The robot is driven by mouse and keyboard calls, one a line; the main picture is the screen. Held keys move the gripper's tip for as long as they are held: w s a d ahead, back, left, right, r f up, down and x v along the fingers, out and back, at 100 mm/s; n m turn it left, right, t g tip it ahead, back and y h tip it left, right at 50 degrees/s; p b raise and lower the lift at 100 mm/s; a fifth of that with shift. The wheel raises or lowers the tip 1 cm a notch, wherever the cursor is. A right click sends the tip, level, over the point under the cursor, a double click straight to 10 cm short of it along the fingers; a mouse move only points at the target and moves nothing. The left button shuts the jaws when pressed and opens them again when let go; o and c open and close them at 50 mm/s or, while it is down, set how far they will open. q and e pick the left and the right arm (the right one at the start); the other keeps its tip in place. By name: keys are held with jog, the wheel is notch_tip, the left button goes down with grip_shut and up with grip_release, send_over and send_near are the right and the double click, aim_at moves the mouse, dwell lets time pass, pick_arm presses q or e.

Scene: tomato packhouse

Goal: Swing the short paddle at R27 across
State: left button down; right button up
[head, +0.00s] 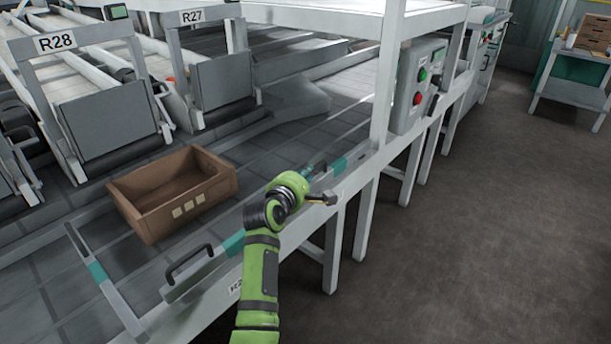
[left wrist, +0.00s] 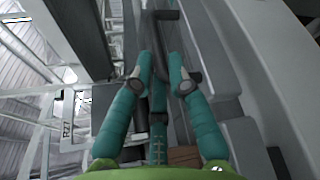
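The short paddle at R27 (head: 343,164) is a grey bar with a teal band, along the belt's near edge beyond my left gripper (head: 312,171). In the left wrist view a black handle (left wrist: 165,40) stands between the teal fingertips of my left gripper (left wrist: 162,72). The fingers are apart, with a gap visible; no firm hold on the handle shows. In the head view my green wrist hides part of the paddle and its handle. The R27 sign (head: 192,16) is on a white frame at the back. My right gripper is in neither view.
A brown crate (head: 150,222) sits on the belt left of my arm. Another paddle with a black handle (head: 195,262) and a grey teal-banded bar (head: 105,287) lie nearer. A white post (head: 385,75) and a control box (head: 418,85) stand right.

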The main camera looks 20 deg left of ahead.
pick_arm(q)
jog(key=shift+w+a+m+h, duration=0.15)
jog(key=shift+a+m+h, duration=0.15)
jog(key=shift+a, duration=0.2)
jog(key=shift+w+a+f+m+h+b, duration=0.1)
jog(key=shift+w+a+m+h+b, duration=0.2)
jog(key=shift+a, duration=0.35)
jog(key=shift+w+a+m+h+b, duration=0.1)
jog(key=shift+w+a+m+h, duration=0.1)
jog(key=shift+w+a+h, duration=0.3)
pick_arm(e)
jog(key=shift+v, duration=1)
pick_arm(q)
jog(key=shift+s+a, duration=0.1)
jog(key=shift+s, duration=0.1)
jog(key=c, duration=1.3)
grip_release()
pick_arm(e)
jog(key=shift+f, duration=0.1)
